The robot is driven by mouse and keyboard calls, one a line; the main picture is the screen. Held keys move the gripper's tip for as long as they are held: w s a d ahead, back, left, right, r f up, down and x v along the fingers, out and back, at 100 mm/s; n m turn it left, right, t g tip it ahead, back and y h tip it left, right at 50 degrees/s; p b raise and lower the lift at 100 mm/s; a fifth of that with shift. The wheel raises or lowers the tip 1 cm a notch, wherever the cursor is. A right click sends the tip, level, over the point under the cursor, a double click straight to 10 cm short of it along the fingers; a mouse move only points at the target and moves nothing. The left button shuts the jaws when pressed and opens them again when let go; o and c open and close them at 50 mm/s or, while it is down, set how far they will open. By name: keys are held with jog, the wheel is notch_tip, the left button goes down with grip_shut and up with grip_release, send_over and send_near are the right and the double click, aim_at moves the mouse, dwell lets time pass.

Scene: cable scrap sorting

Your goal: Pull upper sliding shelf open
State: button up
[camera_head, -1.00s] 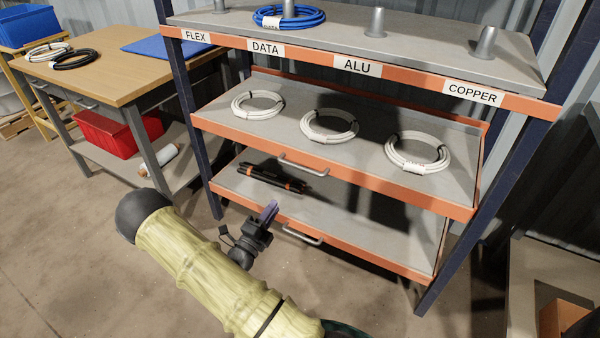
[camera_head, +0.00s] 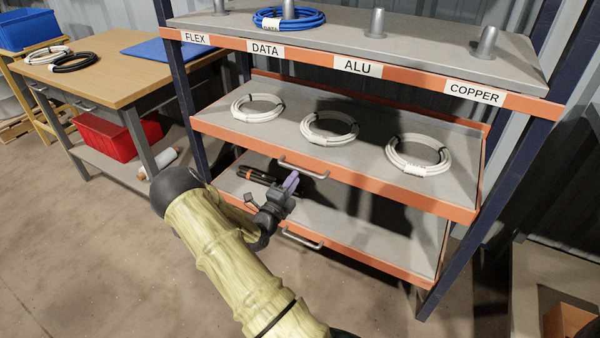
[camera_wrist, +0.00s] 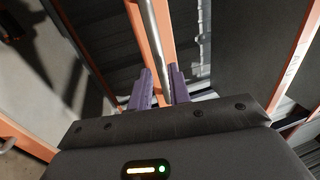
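The upper sliding shelf (camera_head: 345,178) has a grey surface, an orange front edge and a grey bar handle (camera_head: 303,167) at its middle. Several cable coils' worth of room is on it, with three white coils lying there. My gripper (camera_head: 291,183) is just below and left of this handle. In the wrist view, my gripper (camera_wrist: 160,68) has its two purple fingers apart, and the handle bar (camera_wrist: 154,30) lines up with the gap between them. I cannot tell whether the bar is within the fingers' reach. Nothing is visibly gripped.
A lower sliding shelf (camera_head: 355,230) with its own handle (camera_head: 302,239) lies beneath, bearing dark tools (camera_head: 257,175). A fixed top shelf (camera_head: 410,50) holds grey pegs and a blue coil (camera_head: 290,18). A wooden workbench (camera_head: 130,72) stands at left. The floor in front is open.

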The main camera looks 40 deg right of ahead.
aim_at(300, 171)
jog(key=x, duration=0.5)
jog(key=shift+b, duration=0.3)
jog(key=shift+c, duration=0.5)
grip_shut()
jog(key=shift+a, duration=0.1)
